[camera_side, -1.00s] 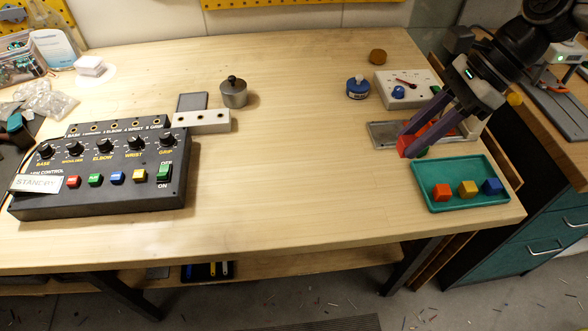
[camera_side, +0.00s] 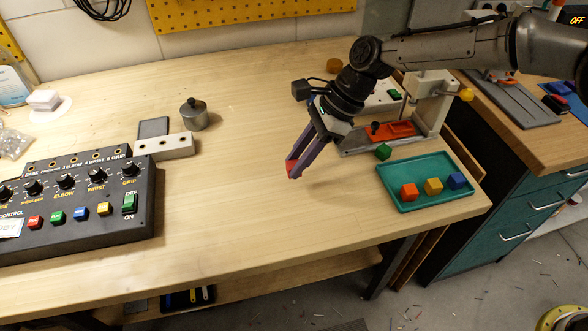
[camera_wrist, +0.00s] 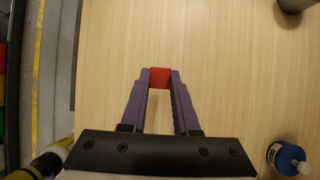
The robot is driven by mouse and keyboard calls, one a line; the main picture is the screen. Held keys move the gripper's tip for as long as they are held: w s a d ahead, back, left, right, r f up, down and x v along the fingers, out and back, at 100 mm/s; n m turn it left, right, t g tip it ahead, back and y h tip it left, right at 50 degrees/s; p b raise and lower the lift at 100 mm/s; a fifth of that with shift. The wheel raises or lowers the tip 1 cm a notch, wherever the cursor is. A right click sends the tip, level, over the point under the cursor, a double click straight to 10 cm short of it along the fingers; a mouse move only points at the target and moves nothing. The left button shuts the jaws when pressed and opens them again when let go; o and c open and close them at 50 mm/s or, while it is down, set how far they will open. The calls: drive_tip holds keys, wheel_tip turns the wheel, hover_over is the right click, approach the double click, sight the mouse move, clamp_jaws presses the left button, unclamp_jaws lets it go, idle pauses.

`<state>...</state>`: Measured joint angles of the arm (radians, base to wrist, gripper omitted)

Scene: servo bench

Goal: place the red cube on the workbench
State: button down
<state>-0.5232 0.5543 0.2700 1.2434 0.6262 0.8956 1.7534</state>
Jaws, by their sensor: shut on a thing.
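My gripper (camera_side: 294,170) is over the open middle of the wooden workbench (camera_side: 235,200), pointing down and to the left. Its purple fingers are shut on a small red cube (camera_side: 290,168), which is partly hidden by them. In the wrist view the red cube (camera_wrist: 160,77) sits between the fingertips with plain wood beyond it. I cannot tell whether the cube touches the bench top.
The teal tray (camera_side: 398,206) also holds a yellow cube (camera_side: 433,187) and a blue cube (camera_side: 457,181). A green cube (camera_side: 383,152) lies beside it. A black control box (camera_side: 75,205) and a grey lidded pot (camera_side: 194,114) stand left.

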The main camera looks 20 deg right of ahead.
drive_tip(key=shift+w+a+f, duration=0.25)
drive_tip(key=shift+f, duration=0.15)
drive_tip(key=shift+w+f, duration=0.1)
drive_tip(key=shift+f, duration=1.55)
drive_tip(key=c, duration=0.7)
unclamp_jaws()
drive_tip(key=shift+f, duration=0.15)
drive_tip(key=shift+o, duration=0.2)
drive_tip(key=shift+d+r, duration=0.1)
drive_tip(key=shift+r, duration=0.35)
drive_tip(key=v, duration=1.1)
drive_tip(key=shift+d, duration=0.15)
drive_tip(key=shift+r, duration=0.15)
